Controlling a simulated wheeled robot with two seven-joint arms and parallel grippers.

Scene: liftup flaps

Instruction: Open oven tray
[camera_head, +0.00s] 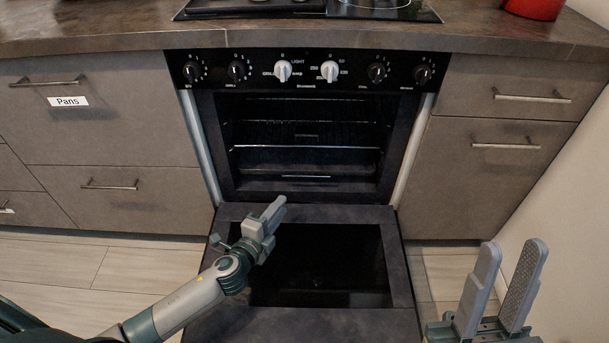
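The oven (218,120) is in the middle of the head view, and its door (400,285) is folded down, lying low in front of the cavity. Inside the dark cavity a tray or rack (305,148) shows as a thin bright front edge. A lower bright edge (305,177) shows near the cavity floor. My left gripper (275,212) is over the upper left part of the lowered door, in front of the cavity and apart from the tray; its fingers look close together. My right gripper (508,275) is at the lower right, its two fingers apart and nothing between them.
The control panel with knobs (306,72) runs above the cavity. Closed drawers with bar handles flank the oven, one labelled Pans (68,101). The countertop (110,25) holds a hob (375,10) and a red pot (535,8). A pale wall (580,200) stands at the right.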

